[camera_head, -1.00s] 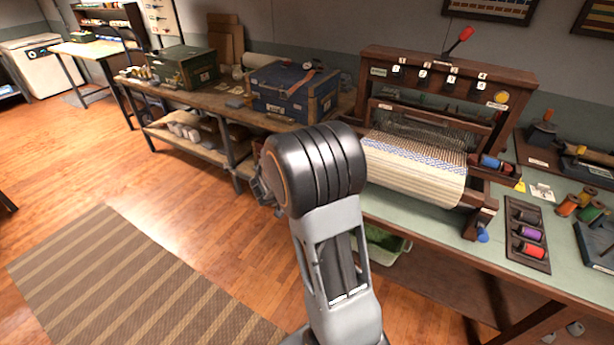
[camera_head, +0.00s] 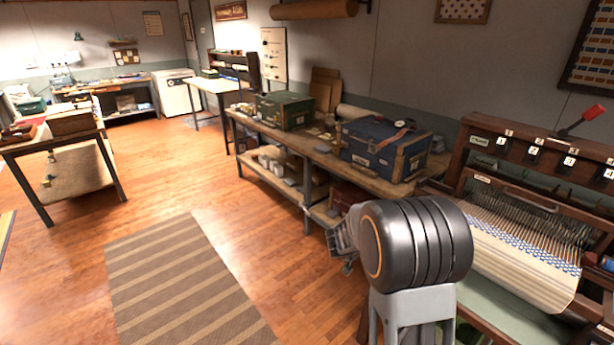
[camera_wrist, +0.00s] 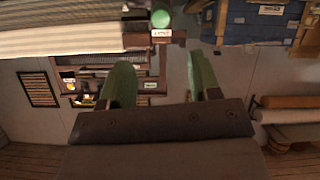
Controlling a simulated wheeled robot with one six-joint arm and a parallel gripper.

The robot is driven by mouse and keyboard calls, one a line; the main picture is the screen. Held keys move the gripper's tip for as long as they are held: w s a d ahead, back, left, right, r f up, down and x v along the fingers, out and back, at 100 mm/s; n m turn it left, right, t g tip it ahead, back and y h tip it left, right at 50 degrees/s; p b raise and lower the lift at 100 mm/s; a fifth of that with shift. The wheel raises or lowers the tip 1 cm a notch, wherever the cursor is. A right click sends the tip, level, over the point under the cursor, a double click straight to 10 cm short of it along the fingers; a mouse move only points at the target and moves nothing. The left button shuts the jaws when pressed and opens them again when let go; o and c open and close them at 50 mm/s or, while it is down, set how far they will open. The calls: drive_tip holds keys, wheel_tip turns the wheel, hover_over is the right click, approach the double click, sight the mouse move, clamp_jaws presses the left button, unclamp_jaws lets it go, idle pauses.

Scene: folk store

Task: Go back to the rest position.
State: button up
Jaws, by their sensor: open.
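My gripper (camera_wrist: 162,82) shows in the wrist view as two green fingers standing apart, with nothing held between them. In the head view my gripper (camera_head: 343,238) is partly hidden behind my rounded dark arm joint, and its fingertips are hard to make out. It is in front of the workbench (camera_head: 305,160), near its right end. No other object is named by the task.
The loom (camera_head: 535,240) stands close to the right of my arm. A blue chest (camera_head: 375,158) and a green box (camera_head: 285,110) are on the workbench. A striped rug (camera_head: 180,285) and open wooden floor lie to the left. A table (camera_head: 60,140) stands farther left.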

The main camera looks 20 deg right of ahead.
drive_tip(key=w+a+f+n+t+y, duration=0.3)
drive_tip(key=w+a+t+y, duration=0.1)
drive_tip(key=a+y, duration=0.4)
drive_tip(key=s+a+r+n+g+y, duration=0.25)
drive_tip(key=s+a+y, duration=0.2)
drive_tip(key=a, duration=0.55)
drive_tip(key=s+r+n, duration=0.2)
drive_tip(key=s, duration=0.3)
drive_tip(key=s+a+r+n+g+h, duration=0.1)
drive_tip(key=s+r+n, duration=0.1)
drive_tip(key=s, duration=0.4)
drive_tip(key=s+a+r+n+g, duration=0.1)
drive_tip(key=s+r+n, duration=0.1)
drive_tip(key=s, duration=0.4)
drive_tip(key=shift+v, duration=0.75)
drive_tip(key=shift+a+g, duration=0.15)
drive_tip(key=shift+g, duration=0.1)
